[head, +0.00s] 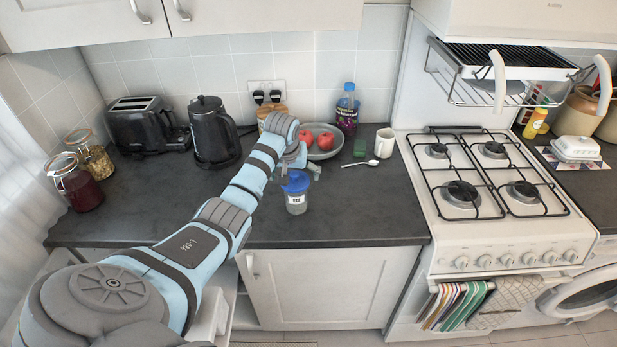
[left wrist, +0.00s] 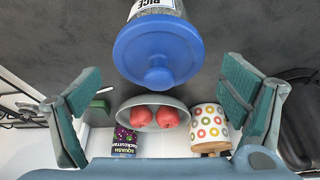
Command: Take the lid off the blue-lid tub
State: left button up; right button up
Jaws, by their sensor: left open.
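The blue-lid tub (head: 296,203) stands upright on the dark counter near its front edge. The tub is clear with a white label reading "RICE". My left gripper (head: 303,167) is just above and behind the lid in the head view. In the left wrist view its two green-padded fingers (left wrist: 160,75) are spread wide on either side of the lid, apart from it and empty. My right gripper is in neither view.
Behind the tub are a grey bowl (head: 325,153) of red apples, a squash bottle (head: 347,112), a green block (head: 360,148), a spoon (head: 360,163) and a white mug (head: 385,143). A black kettle (head: 213,132) stands left. Counter either side of the tub is clear.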

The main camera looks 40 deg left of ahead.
pick_arm(q)
jog(key=shift+w+d, duration=0.1)
jog(key=shift+d, duration=0.05)
jog(key=c, duration=0.6)
jog(key=shift+s+d+r, duration=0.1)
jog(key=shift+s+d, duration=0.05)
jog(key=shift+s, duration=0.05)
jog(key=c, duration=0.9)
jog(key=shift+o, duration=0.2)
jog(key=shift+r, duration=0.1)
